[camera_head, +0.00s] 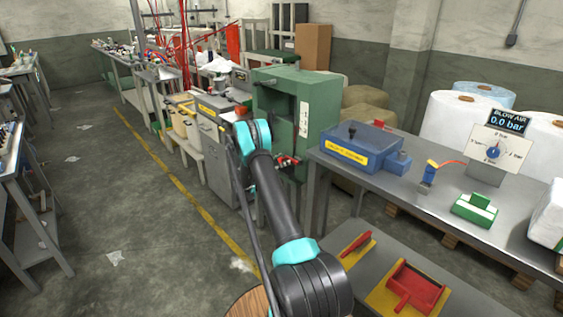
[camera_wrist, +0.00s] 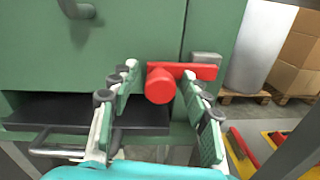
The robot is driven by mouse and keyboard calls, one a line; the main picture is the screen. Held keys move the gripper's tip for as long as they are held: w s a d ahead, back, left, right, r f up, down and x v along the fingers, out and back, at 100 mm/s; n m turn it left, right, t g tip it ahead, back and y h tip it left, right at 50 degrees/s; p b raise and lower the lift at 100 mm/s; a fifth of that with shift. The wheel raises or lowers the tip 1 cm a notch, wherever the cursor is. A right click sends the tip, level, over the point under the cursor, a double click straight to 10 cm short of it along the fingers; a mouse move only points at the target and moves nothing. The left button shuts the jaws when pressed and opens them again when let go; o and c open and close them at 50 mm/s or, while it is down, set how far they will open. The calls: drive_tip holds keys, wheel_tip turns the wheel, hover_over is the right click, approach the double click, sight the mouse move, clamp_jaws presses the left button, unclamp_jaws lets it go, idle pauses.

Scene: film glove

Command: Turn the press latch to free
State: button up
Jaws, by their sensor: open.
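The green press (camera_head: 290,105) stands behind my arm in the head view, and its green front (camera_wrist: 150,40) fills much of the wrist view. A red latch (camera_wrist: 160,85) with a round knob and a flat bar reaching right is on the press front; it also shows in the head view (camera_head: 287,161), partly behind my arm. My gripper (camera_wrist: 162,90) is open, one finger on each side of the red knob. I cannot tell whether either finger touches it.
A steel table (camera_head: 440,205) with a blue bin (camera_head: 360,150) and a green block (camera_head: 474,210) stands to the right. A grey handle (camera_wrist: 75,8) and a dark plate (camera_wrist: 80,112) are at the press front.

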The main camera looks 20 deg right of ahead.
drive_tip(key=shift+c, duration=0.6)
clamp_jaws()
